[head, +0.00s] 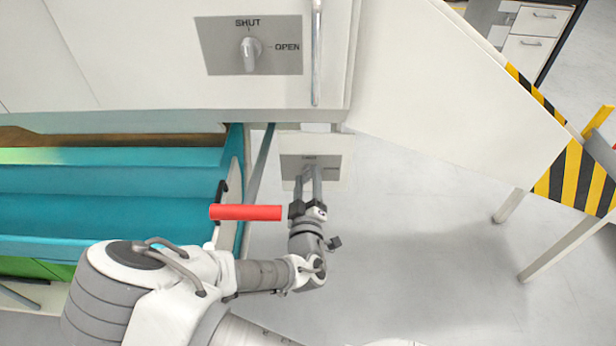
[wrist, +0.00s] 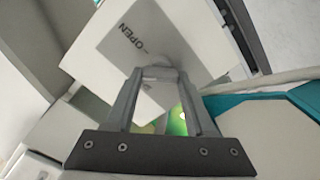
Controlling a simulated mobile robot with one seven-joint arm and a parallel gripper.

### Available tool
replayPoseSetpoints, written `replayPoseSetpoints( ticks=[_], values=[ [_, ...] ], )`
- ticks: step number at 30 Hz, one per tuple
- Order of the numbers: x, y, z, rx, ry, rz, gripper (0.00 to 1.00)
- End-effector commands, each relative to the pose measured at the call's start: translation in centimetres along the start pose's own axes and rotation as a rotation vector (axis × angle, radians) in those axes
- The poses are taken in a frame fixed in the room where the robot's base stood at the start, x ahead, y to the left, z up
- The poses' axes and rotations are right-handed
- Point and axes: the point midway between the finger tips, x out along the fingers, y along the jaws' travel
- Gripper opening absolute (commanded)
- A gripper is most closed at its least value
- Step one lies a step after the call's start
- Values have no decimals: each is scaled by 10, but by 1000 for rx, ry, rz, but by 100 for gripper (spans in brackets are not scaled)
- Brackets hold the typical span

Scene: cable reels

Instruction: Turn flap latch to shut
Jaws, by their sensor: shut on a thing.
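A small pale box with a grey label plate (head: 325,161) is below the white machine body. My gripper (head: 309,172) reaches up to this plate, and its fingers hide the knob in the head view. In the wrist view the grey plate (wrist: 128,38) bears the word OPEN, seen tilted. A light grey latch knob (wrist: 160,74) sits between my fingertips there, and the gripper is shut on it. The knob's exact angle is hard to tell. The plate's other lettering is too small to read in the head view.
A second knob (head: 250,54) marked SHUT and OPEN is on the white panel above. A red bar (head: 246,212) lies just left of my gripper. A blue bin (head: 100,205) stands at left. Black-yellow striped edges (head: 575,178) are at right. Clear floor lies between.

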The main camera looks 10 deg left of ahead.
Motion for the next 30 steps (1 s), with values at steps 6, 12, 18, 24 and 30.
replayPoseSetpoints(
  ticks=[6,12,18,24,30],
  values=[
    [0,0,-1,-206,1,0,0],
    [0,-1,-1,-393,1,1,0],
    [1,-2,0,-564,1,1,0],
    [0,-2,0,-697,1,1,0],
    [0,-3,1,-781,0,1,0]
  ],
)
